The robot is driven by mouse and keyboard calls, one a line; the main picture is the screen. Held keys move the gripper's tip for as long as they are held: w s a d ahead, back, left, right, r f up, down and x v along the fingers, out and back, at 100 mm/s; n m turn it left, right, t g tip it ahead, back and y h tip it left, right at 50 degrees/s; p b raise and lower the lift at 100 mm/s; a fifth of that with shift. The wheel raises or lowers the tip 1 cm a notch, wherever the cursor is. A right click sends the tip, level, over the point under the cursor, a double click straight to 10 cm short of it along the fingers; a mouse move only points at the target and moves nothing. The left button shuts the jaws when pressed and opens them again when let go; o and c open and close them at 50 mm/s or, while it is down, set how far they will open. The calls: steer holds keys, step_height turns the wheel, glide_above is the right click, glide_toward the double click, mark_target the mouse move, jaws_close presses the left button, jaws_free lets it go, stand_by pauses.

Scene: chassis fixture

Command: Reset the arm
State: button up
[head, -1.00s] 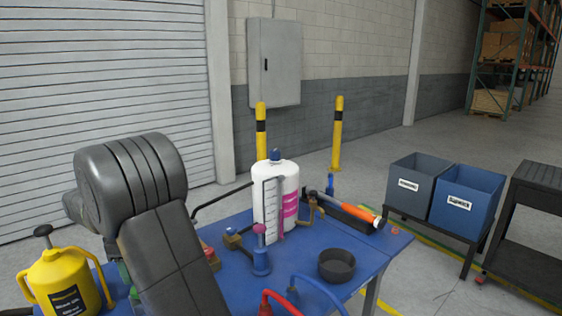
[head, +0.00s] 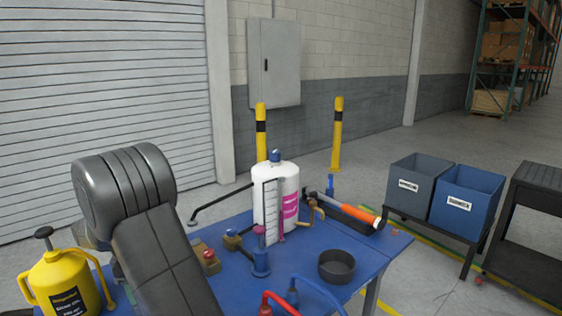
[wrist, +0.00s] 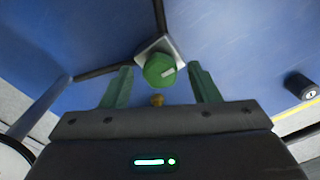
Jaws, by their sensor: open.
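My gripper (wrist: 158,88) shows in the wrist view with its two green fingers apart and nothing between them. The knob is apart from the fingers as far as I can tell. In the head view my dark arm fills the lower left, and my gripper is hidden behind it.
The blue table (head: 226,285) holds a white tank (head: 289,205), an orange-handled tool (head: 356,213), a black bowl (head: 336,266) and red and blue hooked handles. A yellow can (head: 62,285) stands at left. Two bins (head: 466,200) stand at right.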

steer(key=shift+f, duration=0.3)
steer(key=m, duration=0.2)
steer(key=shift+m, duration=0.4)
steer(key=m, duration=0.5)
steer(key=shift+s, duration=0.1)
steer(key=m, duration=0.4)
steer(key=shift+m, duration=0.4)
steer(key=shift+a+m, duration=0.1)
steer(key=shift+m, duration=1.9)
steer(key=shift+r, duration=0.1)
